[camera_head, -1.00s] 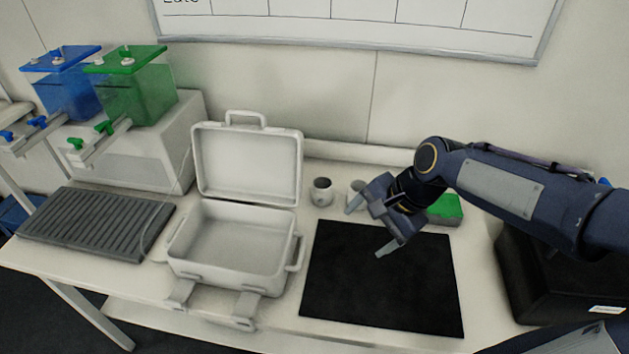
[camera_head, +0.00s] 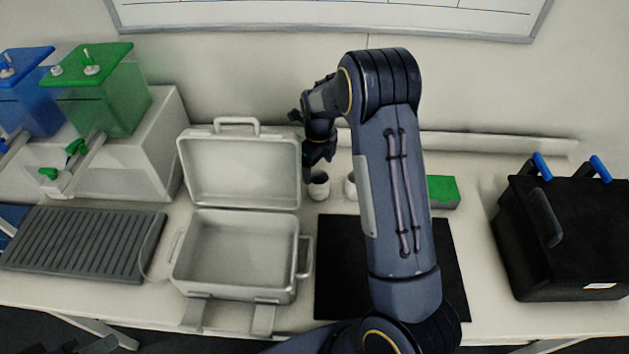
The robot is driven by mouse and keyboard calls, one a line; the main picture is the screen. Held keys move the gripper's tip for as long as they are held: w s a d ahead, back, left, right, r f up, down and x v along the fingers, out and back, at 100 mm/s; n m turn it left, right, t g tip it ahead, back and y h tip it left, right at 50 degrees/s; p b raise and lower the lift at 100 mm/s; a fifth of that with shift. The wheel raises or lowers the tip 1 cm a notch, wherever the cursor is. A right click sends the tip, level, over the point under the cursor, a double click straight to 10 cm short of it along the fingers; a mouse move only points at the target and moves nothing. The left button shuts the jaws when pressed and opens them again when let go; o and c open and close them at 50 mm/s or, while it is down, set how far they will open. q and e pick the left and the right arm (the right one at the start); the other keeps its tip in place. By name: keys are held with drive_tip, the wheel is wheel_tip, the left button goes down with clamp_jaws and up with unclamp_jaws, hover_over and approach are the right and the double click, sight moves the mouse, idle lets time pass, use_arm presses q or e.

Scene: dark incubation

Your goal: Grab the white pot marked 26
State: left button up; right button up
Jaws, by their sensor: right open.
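Two small white pots stand side by side at the back of the table, just right of the open case. The left pot (camera_head: 319,189) has a dark opening and shows most of its front. The right pot (camera_head: 350,188) is partly covered by my right arm. I cannot read a number on either. My right gripper (camera_head: 314,172) is open, points down and sits at the left pot's rim, partly in front of it. Whether it touches the pot, I cannot tell. My left gripper is out of view.
An open white case (camera_head: 238,255) stands left of the pots, its raised lid (camera_head: 240,170) close to my right gripper. A black mat (camera_head: 338,285) lies in front. A green block (camera_head: 442,190) and a black box (camera_head: 560,240) are to the right.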

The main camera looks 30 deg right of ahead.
sight(318, 180)
drive_tip(key=shift+f, duration=0.6)
wheel_tip(318, 180, down, 4)
drive_tip(key=shift+s+f+p, duration=0.15)
drive_tip(key=shift+f+p, duration=0.05)
drive_tip(key=shift+p, duration=0.9)
drive_tip(key=shift+f, duration=0.45)
drive_tip(key=shift+c, duration=0.3)
drive_tip(key=c, duration=1)
drive_tip(key=shift+r, duration=0.15)
drive_tip(key=shift+c, duration=0.3)
